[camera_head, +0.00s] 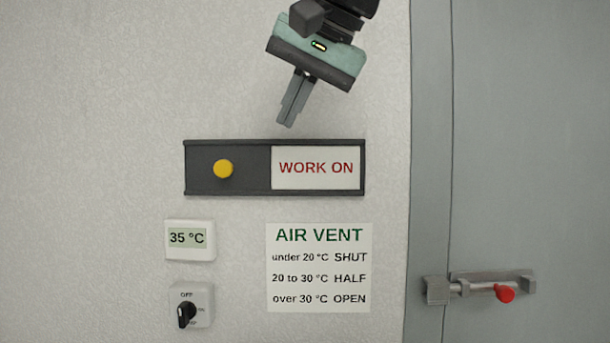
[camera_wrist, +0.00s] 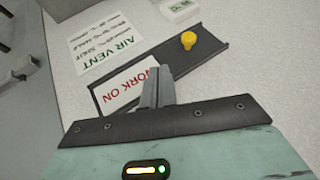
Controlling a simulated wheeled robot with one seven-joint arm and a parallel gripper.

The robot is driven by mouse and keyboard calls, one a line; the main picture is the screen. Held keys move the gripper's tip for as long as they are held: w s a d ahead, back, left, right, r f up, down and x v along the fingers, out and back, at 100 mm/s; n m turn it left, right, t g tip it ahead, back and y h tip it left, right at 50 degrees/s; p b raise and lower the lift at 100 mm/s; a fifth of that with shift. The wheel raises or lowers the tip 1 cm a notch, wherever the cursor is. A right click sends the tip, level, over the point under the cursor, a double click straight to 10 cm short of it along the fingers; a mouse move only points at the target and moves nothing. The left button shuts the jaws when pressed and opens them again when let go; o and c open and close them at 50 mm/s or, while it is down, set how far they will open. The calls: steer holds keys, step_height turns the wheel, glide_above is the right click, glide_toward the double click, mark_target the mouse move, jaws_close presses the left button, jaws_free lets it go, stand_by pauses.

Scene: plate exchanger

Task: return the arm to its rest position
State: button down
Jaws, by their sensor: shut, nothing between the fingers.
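My gripper (camera_head: 286,122) is at the top of the head view, in front of the wall and just above the dark sliding sign. Its fingers are shut with nothing between them and point down and slightly left. In the wrist view the shut fingertips (camera_wrist: 158,75) overlap the picture of the sign's white panel. The sign is a dark rail (camera_head: 230,147) with a yellow knob (camera_head: 223,168) on its left part and a white panel (camera_head: 316,168) reading WORK ON on its right. I see no contact between the fingers and the sign.
Below the sign are a thermostat (camera_head: 189,240) showing 35 °C, a rotary switch (camera_head: 190,305) and an AIR VENT notice (camera_head: 319,267). On the right is a grey door (camera_head: 530,150) with a bolt and red knob (camera_head: 504,293). The wall to the left is bare.

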steer(key=s+d+f+n+g+h+b, duration=0.1)
steer(key=s+d+f+n+b, duration=0.15)
steer(key=f, duration=0.75)
steer(key=s+d+f+n+g+h+b, duration=0.1)
steer(key=s+f, duration=0.2)
steer(key=f, duration=0.7)
steer(key=s+d+f+n+g+h+b, duration=0.1)
steer(key=s+d+f+b, duration=0.15)
steer(key=f, duration=0.75)
steer(key=s+d+f+n+g+h+b, duration=0.1)
steer(key=s+d+f, duration=0.5)
steer(key=f, duration=0.4)
steer(key=s+d+f+n+g+h+b, duration=0.1)
steer(key=s+d+f+n, duration=0.1)
steer(key=s+d+f, duration=0.5)
step_height(320, 180, down, 4)
steer(key=shift+s+r+g+b, duration=0.25)
steer(key=shift+s+g+b, duration=0.1)
steer(key=shift+s, duration=0.2)
